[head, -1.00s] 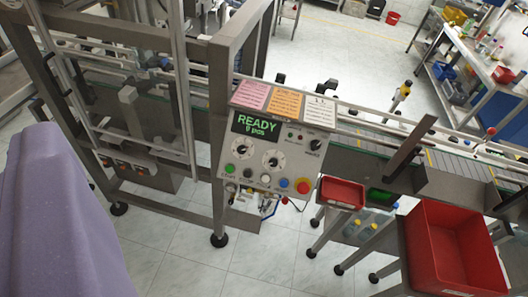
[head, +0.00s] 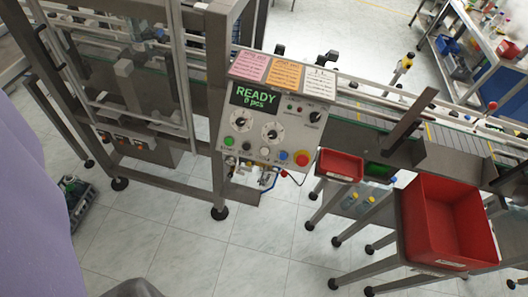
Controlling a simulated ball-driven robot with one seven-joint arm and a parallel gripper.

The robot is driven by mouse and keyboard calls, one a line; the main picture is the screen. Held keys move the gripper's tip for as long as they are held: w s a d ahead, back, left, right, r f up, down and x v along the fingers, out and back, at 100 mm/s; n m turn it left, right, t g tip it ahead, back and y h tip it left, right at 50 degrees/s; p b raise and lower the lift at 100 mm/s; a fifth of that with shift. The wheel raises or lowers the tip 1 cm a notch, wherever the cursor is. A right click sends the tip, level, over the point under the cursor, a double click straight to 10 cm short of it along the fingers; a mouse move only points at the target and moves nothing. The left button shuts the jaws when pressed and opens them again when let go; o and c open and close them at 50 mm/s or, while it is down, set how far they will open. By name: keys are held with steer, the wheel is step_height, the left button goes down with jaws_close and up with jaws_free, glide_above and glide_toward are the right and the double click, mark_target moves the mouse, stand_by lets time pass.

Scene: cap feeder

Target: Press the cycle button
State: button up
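The control panel (head: 275,125) of the machine stands upright near the middle of the head view. Its display (head: 254,98) reads READY with a smaller "pcs" line in green. A row along the panel's lower edge holds a green button (head: 229,141), a black one (head: 247,146), a pale one (head: 264,152), a blue one (head: 283,155) and a large red mushroom button (head: 302,158). The labels are too small to tell which is the cycle button. My gripper does not show, and nothing is seen touching the panel.
Round dials (head: 271,133) sit above the buttons. A small red bin (head: 341,167) and a large red bin (head: 447,222) stand right of the panel, below the conveyor (head: 385,122). A metal frame (head: 216,100) rises on its left. Tiled floor (head: 265,260) in front is clear.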

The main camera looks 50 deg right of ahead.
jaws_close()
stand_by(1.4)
